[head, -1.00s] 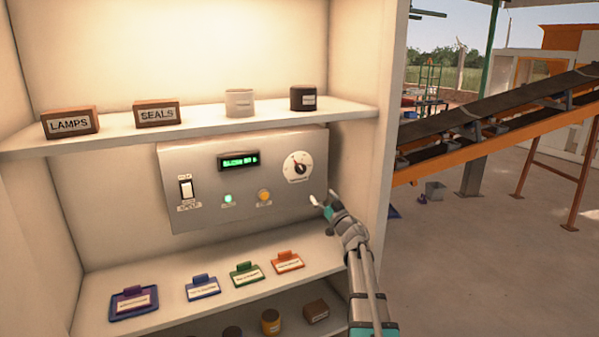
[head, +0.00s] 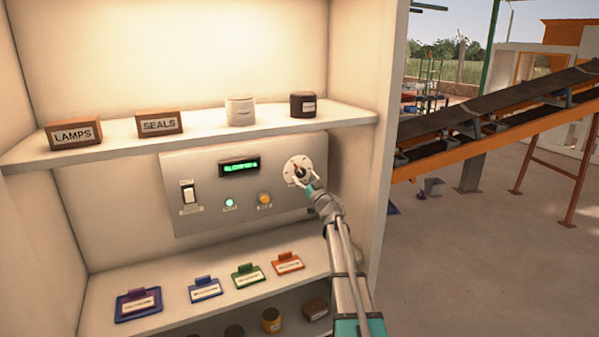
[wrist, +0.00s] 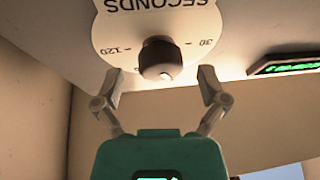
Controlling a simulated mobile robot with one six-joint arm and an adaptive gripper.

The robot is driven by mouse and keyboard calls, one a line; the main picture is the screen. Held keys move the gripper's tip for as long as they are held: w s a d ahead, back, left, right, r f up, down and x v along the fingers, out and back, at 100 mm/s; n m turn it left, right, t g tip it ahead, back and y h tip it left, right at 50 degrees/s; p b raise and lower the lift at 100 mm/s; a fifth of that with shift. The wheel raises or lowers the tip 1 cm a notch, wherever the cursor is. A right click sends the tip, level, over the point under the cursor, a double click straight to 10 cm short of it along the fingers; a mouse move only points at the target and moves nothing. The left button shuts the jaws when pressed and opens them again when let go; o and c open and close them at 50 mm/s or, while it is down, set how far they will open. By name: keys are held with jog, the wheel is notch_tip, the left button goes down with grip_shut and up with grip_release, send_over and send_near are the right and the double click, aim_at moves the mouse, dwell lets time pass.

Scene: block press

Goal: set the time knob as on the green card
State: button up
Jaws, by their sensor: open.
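The time knob is a dark knob (wrist: 160,60) on a round white dial (head: 293,166) at the right of the grey panel. In the wrist view the dial shows upside down, with SECONDS, 120 and 30 readable. My gripper (head: 309,184) is at the lower right of the dial in the head view. In the wrist view my gripper (wrist: 160,78) is open, one finger on each side of the knob and just short of it. The green card (head: 248,275) stands on the shelf below the panel. Its writing is too small to read.
The panel (head: 215,215) also carries a switch (head: 189,193), a lit green display (head: 239,166), a green button (head: 229,203) and an orange button (head: 265,199). Purple, blue and orange cards stand beside the green one. A side wall (head: 385,150) closes the right.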

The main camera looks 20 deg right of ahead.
jog(key=shift+x, duration=0.9)
jog(key=c, duration=1.1)
jog(key=shift+a, duration=0.25)
jog(key=shift+d, duration=0.2)
